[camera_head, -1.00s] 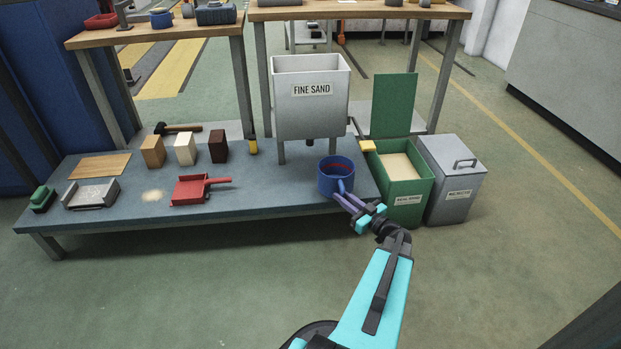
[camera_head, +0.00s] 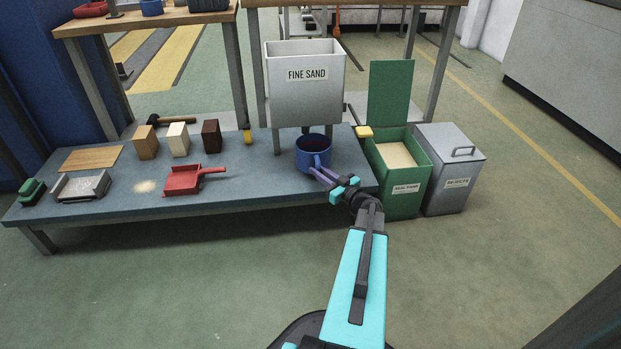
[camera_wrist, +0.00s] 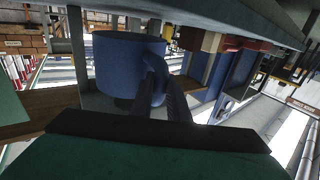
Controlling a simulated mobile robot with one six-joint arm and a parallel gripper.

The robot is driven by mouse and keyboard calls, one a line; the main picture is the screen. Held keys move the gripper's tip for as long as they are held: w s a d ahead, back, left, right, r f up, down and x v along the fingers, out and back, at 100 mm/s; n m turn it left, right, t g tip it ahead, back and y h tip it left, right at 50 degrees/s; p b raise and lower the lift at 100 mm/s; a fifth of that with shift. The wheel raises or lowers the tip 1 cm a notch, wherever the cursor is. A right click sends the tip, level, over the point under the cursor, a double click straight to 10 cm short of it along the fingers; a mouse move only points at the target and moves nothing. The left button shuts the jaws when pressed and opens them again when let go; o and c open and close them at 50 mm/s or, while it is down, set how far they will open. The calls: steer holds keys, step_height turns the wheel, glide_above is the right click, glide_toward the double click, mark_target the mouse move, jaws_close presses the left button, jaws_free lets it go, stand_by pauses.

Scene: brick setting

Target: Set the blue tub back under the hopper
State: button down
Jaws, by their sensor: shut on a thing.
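I cannot tell whether the tub's base touches the platform. The hopper (camera_head: 305,100) is a pale grey bin labelled FINE SAND, standing on legs just behind the tub.
A green bin (camera_head: 404,202) with its lid up and a grey lidded bin (camera_head: 450,185) stand right of the platform (camera_head: 240,190). A red dustpan (camera_head: 185,180), several blocks and a yellow-ended tool (camera_head: 247,136) lie to the left. Open floor lies in front.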

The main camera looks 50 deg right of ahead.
mark_target(307, 171)
steer(key=w, duration=0.1)
steer(key=w+b, duration=0.1)
steer(key=w, duration=0.2)
steer(key=shift+w+d+f+b, duration=0.15)
steer(key=shift+d+f+b, duration=0.15)
steer(key=shift+d, duration=0.05)
steer(key=shift+w+r, duration=0.1)
steer(key=shift+w, duration=0.35)
steer(key=shift+f+b, duration=1.5)
steer(key=shift+f, duration=0.3)
steer(key=c, duration=1.7)
jaws_free()
